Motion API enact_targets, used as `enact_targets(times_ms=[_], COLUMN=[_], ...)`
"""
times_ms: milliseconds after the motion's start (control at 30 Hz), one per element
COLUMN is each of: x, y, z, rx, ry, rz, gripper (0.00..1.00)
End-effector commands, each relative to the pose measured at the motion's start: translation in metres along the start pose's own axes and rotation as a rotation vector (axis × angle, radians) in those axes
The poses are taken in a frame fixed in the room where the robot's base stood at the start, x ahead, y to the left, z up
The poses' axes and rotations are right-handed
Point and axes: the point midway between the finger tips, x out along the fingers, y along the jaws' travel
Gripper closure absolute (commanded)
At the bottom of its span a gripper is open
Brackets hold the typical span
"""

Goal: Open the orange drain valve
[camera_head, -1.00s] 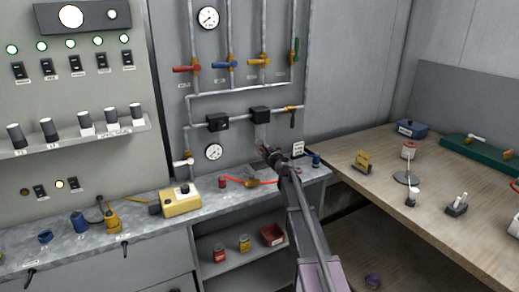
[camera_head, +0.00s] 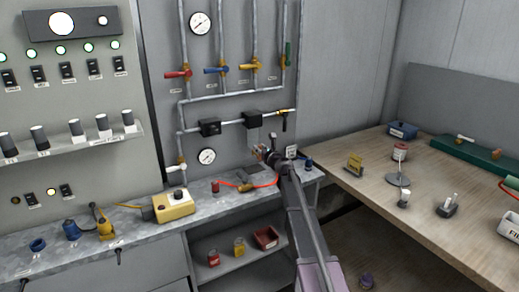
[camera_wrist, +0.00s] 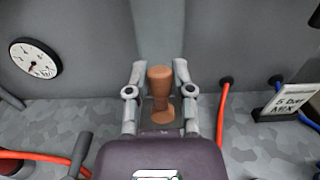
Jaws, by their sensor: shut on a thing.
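The orange drain valve (camera_wrist: 160,84) shows in the wrist view as an orange-brown upright piece with a rounded top and a wider foot, below a grey vertical pipe (camera_wrist: 157,30). My gripper (camera_wrist: 160,95) has one finger on each side of it and is shut on it. In the head view my gripper (camera_head: 266,154) is in front of the grey pipe panel, above the counter's right end. There the valve is mostly hidden by the gripper, and its turn position cannot be told.
Red, blue, orange and green valve handles sit higher on the pipes. A round gauge (camera_head: 206,156) is left of my gripper. A red hose (camera_head: 263,184) lies on the counter below. A small sign (camera_wrist: 291,101) stands to the right. The wooden table (camera_head: 375,170) is further right.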

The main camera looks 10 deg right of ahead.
Motion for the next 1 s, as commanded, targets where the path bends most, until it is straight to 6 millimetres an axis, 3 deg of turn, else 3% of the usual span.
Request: enact_targets(times_ms=[367, 400, 500, 1000], x=[0.0011, 0.0011, 0.0009, -0.0039], y=[-0.0014, -0.0015, -0.0014, -0.0008], z=[0.0004, 0.0004, 0.0004, 0.0002], rx=[0.011, 0.011, 0.010, 0.008], ry=[-0.001, -0.001, -0.001, -0.001], rz=[-0.002, -0.002, -0.002, -0.002], gripper=[1.00, 0.61, 0.34, 0.34])
